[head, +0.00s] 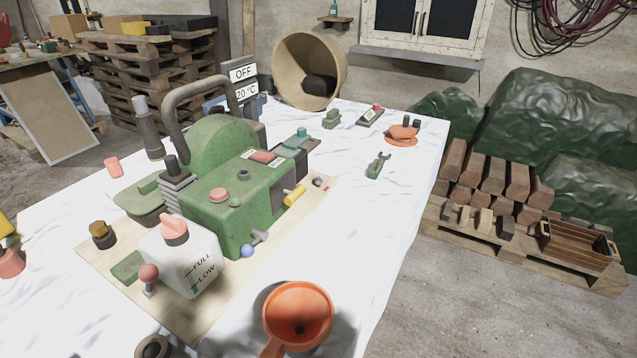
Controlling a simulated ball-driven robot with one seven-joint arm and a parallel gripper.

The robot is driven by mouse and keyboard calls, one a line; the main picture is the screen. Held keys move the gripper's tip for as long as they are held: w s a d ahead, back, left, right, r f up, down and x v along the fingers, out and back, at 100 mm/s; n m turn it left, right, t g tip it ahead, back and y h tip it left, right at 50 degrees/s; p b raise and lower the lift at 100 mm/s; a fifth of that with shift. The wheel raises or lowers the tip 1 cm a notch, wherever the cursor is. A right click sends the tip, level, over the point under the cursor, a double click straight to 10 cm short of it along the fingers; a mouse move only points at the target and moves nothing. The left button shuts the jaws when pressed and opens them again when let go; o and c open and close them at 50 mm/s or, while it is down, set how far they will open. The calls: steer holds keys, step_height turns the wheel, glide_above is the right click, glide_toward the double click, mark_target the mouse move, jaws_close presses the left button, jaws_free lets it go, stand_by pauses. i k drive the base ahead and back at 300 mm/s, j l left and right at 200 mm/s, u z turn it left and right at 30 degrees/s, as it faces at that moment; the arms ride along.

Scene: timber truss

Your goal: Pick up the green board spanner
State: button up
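A small green spanner-shaped piece (376,167) with a forked dark end lies on the white-covered table (335,235), right of the green machine and near the table's right edge. It looks like the green board spanner, though it is small in the picture. It stands clear of the things around it. My gripper is not in view.
The green machine (235,205) sits on a thin board, with a white FULL/LOW container (182,262) in front. An orange funnel (297,318) is at the near edge. An orange-based piece (401,138), a small green block (331,119) and a grey box (370,117) lie farther back.

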mark_target(374, 170)
steer(key=i+l, duration=0.25)
steer(key=l, duration=0.15)
steer(key=i+l, duration=0.25)
steer(key=l, duration=0.15)
steer(key=i+l, duration=0.25)
steer(key=l, duration=0.2)
steer(key=i+l, duration=0.25)
steer(key=l, duration=0.15)
steer(key=i+l, duration=0.25)
steer(key=l, duration=0.15)
steer(key=i+l, duration=0.25)
steer(key=l, duration=0.15)
steer(key=i+l+u, duration=0.2)
steer(key=l, duration=0.15)
steer(key=i+l+u, duration=0.2)
steer(key=l, duration=0.15)
steer(key=l+u, duration=0.2)
steer(key=l, duration=0.2)
steer(key=i+l+u, duration=0.2)
steer(key=l, duration=0.2)
